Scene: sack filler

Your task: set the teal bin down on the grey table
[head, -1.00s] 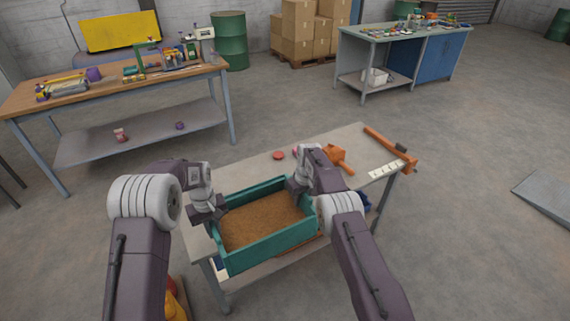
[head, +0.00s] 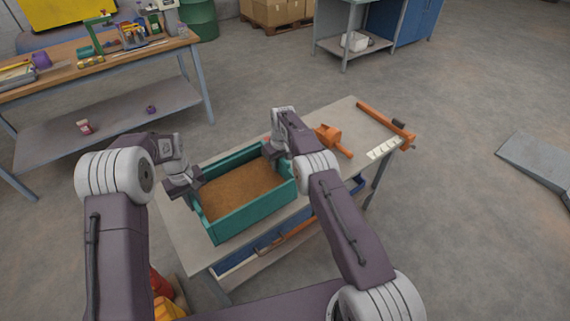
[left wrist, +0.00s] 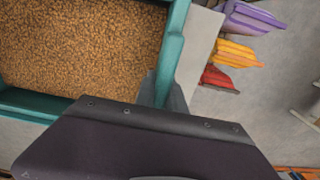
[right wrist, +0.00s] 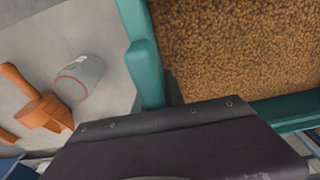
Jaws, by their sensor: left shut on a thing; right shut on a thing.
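The teal bin (head: 250,212), filled with brown grain (head: 240,190), is upright and over the grey table (head: 325,125). I cannot tell whether its underside touches the tabletop. My left gripper (head: 186,190) is shut on the bin's left end wall. My right gripper (head: 273,152) is shut on its right end wall near the far corner. The left wrist view shows the bin's rim (left wrist: 172,45) at the dark fingers, with grain on the left. The right wrist view shows the opposite rim (right wrist: 145,60) at the fingers. Most of both jaws is hidden.
An orange tool (head: 330,138), an orange clamp (head: 385,122) and a white strip (head: 384,148) lie on the table's right part. A pale cup (right wrist: 80,77) shows near the bin in the right wrist view. A wooden workbench (head: 110,55) stands at the back left.

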